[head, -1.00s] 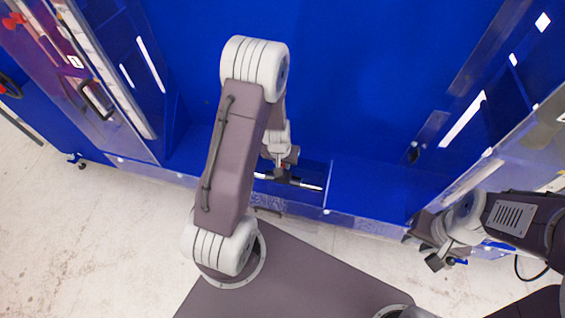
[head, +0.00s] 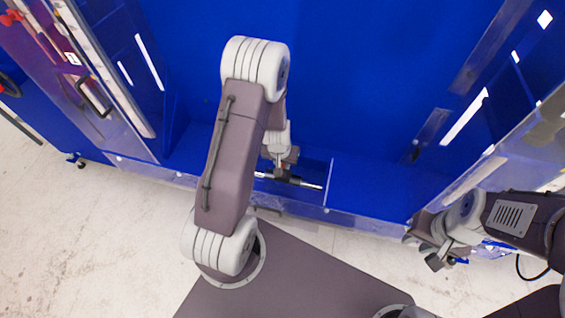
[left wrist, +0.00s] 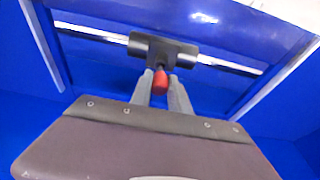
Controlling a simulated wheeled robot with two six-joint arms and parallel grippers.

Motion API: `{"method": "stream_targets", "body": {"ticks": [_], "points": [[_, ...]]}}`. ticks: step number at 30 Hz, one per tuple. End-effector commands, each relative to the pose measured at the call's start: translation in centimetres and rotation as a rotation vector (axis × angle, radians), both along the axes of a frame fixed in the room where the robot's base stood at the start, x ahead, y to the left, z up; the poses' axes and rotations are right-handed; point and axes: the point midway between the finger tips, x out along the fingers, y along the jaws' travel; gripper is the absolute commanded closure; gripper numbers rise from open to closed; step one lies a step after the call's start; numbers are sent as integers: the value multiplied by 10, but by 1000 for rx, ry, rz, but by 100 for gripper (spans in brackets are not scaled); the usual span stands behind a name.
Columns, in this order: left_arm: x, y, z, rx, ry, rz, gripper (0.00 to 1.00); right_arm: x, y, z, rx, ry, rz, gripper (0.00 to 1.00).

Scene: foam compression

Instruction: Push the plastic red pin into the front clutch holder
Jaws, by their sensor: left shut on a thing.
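The red plastic pin (left wrist: 160,82) shows in the left wrist view between the two grey fingers of my left gripper (left wrist: 160,88), which is shut on it. The pin's far end meets or nearly meets the black clutch holder (left wrist: 163,46); I cannot tell how deep it sits. The holder is around a metal rod (left wrist: 225,64). In the head view my left gripper (head: 281,166) is right at the black holder (head: 282,176) on the rod. My right gripper (head: 436,252) is away at the lower right, and its jaws are not clear.
The rod spans a recess in the blue machine, with walls on both sides and a clear front edge (head: 300,208). Clear panels stand at left and right. A black handle (head: 95,98) is on the left panel. The blue area behind the holder is free.

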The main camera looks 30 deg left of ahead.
Motion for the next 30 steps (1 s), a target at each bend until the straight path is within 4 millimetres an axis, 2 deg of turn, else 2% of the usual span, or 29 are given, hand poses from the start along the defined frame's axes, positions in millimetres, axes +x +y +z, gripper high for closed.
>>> {"method": "stream_targets", "body": {"ticks": [30], "points": [[0,0,-22,0,0,1,100,0,0,-20,0,0,0,69]]}}
